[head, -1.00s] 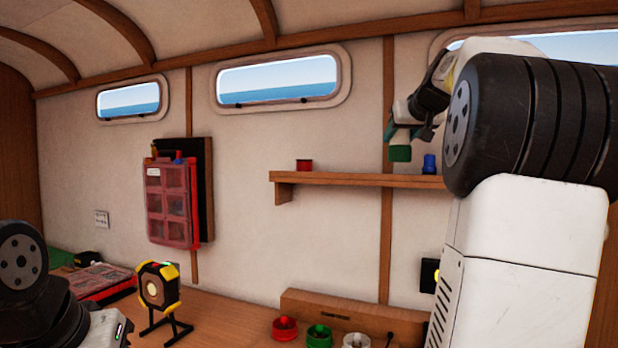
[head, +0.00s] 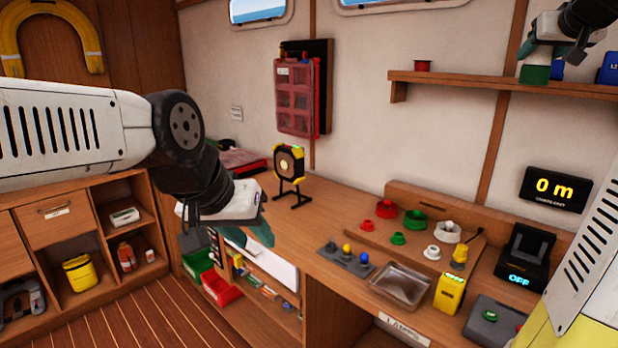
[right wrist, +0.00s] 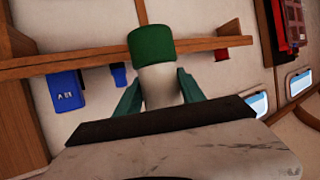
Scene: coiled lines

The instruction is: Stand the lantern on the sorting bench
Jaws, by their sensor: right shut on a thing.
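My right gripper (right wrist: 158,95) is shut on a white cylinder (right wrist: 158,84) with a green end (right wrist: 152,46). The green end points down in the head view (head: 535,73), by the wall shelf (head: 450,82); I cannot tell whether it touches. This may be the lantern; no label shows. My left gripper (head: 250,237) hangs in front of the bench's left part, fingers apart and seemingly empty. The long wooden bench (head: 325,222) runs along the wall. A yellow and black lamp (head: 288,165) stands on it on a black stand.
Red, green and white round pieces, a button box (head: 346,257), a metal tray (head: 400,287) and a yellow device (head: 450,293) crowd the bench's right part. The bench between lamp and button box is clear. A red spool (head: 422,66) and blue items (right wrist: 65,92) are on the shelf.

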